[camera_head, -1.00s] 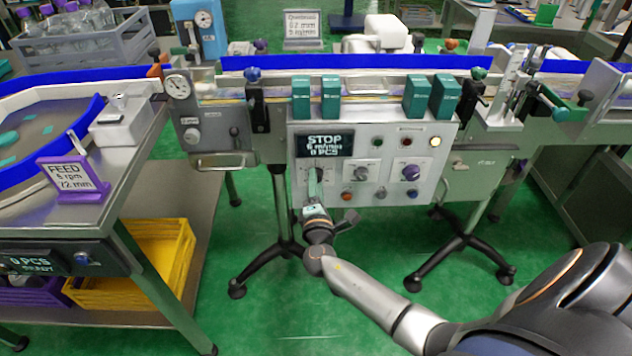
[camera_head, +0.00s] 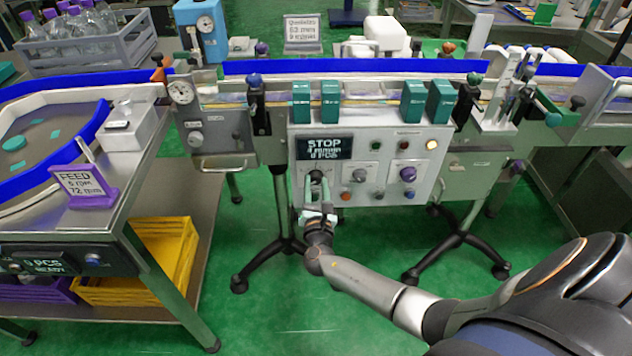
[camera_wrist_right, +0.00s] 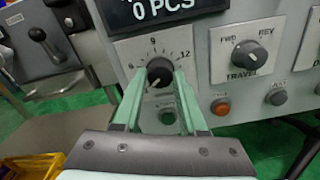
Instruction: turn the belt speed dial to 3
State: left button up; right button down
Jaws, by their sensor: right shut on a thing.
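The belt speed dial (camera_wrist_right: 160,72) is a dark round knob on a white plate with a scale around it. In the right wrist view the 9 stands above it and the 12 at its upper right; the lower left of the scale is partly hidden by a finger. A pale mark on the knob points to the lower left. My right gripper (camera_wrist_right: 158,82) is shut on the dial, one green finger on each side. In the head view my right gripper (camera_head: 318,188) reaches the panel from below. My left gripper is not in view.
The control panel (camera_head: 372,142) has a display reading STOP (camera_head: 324,147), a TRAVEL knob (camera_wrist_right: 248,55), a purple knob (camera_head: 408,174) and several buttons. Teal boxes (camera_head: 413,101) stand on the conveyor above. A FEED sign (camera_head: 84,184) is on the left table.

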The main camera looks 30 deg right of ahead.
jog(key=shift+n+p, duration=0.3)
jog(key=shift+n, duration=0.8)
jog(key=shift+c, duration=2.3)
grip_release()
jog(key=shift+s, duration=0.1)
jog(key=p+v, duration=0.1)
jog(key=v, duration=1.1)
jog(key=shift+a+p, duration=0.2)
jog(key=shift+p, duration=0.1)
jog(key=shift+s+f, duration=0.1)
jog(key=shift+s, duration=0.1)
